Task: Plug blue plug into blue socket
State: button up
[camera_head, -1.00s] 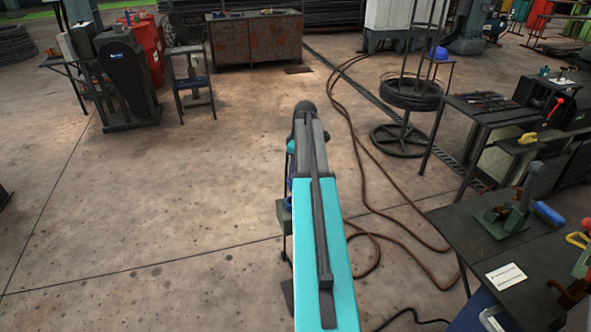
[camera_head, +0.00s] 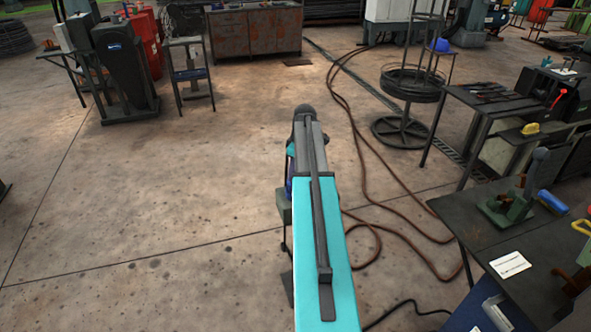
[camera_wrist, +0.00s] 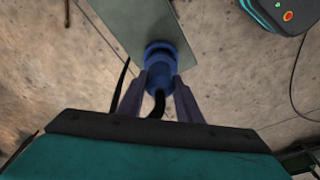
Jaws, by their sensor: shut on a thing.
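The blue plug (camera_wrist: 160,78) is held between the two fingers of my gripper (camera_wrist: 164,84) in the wrist view. A black cable runs back from it between the fingers. Its far end meets a darker blue round part (camera_wrist: 158,49), likely the blue socket, at the grey-green panel (camera_wrist: 138,18). I cannot tell whether the plug is inside it or only in front of it. In the head view my own arm hides the gripper and plug; part of a grey-green box (camera_head: 284,207) shows at the arm's left side.
A dark workbench (camera_head: 465,213) with tools stands close on the right. A brown hose (camera_head: 362,165) lies on the floor right of my arm, and a wire rack (camera_head: 405,90) stands beyond. A dark machine (camera_head: 122,70) is far left. The floor between is clear.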

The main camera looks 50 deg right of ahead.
jog(key=shift+f, duration=0.55)
jog(key=o, duration=1.3)
notch_tip(320, 180, up, 14)
jog(key=s+b, duration=0.2)
jog(key=b, duration=0.1)
jog(key=shift+d+f, duration=0.2)
jog(key=shift+d, duration=0.2)
dwell(0.3)
